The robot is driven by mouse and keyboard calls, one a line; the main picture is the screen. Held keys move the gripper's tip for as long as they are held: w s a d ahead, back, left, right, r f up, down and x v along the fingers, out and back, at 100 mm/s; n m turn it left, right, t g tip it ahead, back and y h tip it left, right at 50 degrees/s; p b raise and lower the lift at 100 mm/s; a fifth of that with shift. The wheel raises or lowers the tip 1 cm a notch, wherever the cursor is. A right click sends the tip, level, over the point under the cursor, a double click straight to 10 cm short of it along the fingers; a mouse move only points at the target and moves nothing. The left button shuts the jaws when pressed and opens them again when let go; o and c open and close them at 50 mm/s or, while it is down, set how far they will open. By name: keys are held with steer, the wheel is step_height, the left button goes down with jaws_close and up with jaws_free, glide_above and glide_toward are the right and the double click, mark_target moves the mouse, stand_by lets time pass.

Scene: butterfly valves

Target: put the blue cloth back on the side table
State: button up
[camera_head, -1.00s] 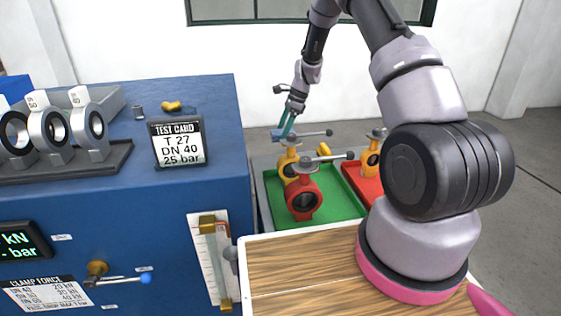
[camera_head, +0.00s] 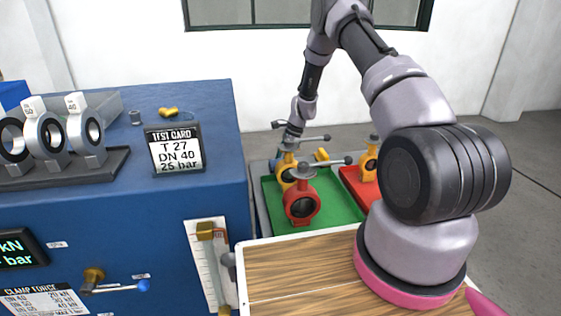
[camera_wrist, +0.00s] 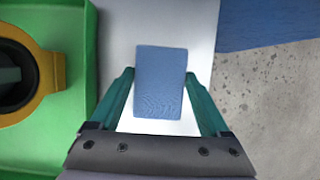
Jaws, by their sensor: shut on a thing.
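The blue cloth (camera_wrist: 160,82) is a small folded rectangle between the two teal fingers of my gripper (camera_wrist: 160,90) in the wrist view. My gripper is shut on it. Below it is the pale bare strip of the side table (camera_wrist: 117,30), beside the green tray. I cannot tell whether the cloth touches the table top. In the head view my gripper (camera_head: 287,148) is low behind the yellow valve and its fingers are mostly hidden. A bit of the side table's grey edge (camera_head: 259,205) shows left of the green tray.
The green tray (camera_head: 330,212) holds red (camera_head: 301,205) and yellow (camera_head: 285,168) valves, whose handles stick up near my gripper. A red tray (camera_head: 358,187) with a yellow valve stands to its right. The blue test bench (camera_head: 215,150) is close on the left.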

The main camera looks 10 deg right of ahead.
steer(key=o, duration=1.2)
steer(key=shift+f, duration=0.15)
steer(key=shift+c, duration=0.2)
steer(key=s+d+r+n+t, duration=0.1)
steer(key=s+d+r+n, duration=0.1)
steer(key=r, duration=1.1)
steer(key=s+d+r+n+t, duration=0.1)
steer(key=s+d+r, duration=0.1)
steer(key=r, duration=1.2)
steer(key=s+r+n+t, duration=0.1)
steer(key=s+r+n, duration=0.3)
steer(key=s+r, duration=0.7)
steer(key=s+r+n+t+h, duration=0.1)
steer(key=s+r+n+t, duration=0.1)
steer(key=s, duration=0.9)
steer(key=s+d+r+n+t+h, duration=0.1)
steer(key=s+r+n, duration=0.4)
steer(key=s, duration=0.6)
step_height(320, 180, up, 2)
steer(key=shift+d+r+t, duration=0.1)
steer(key=shift+d+t, duration=0.1)
steer(key=shift+t, duration=0.4)
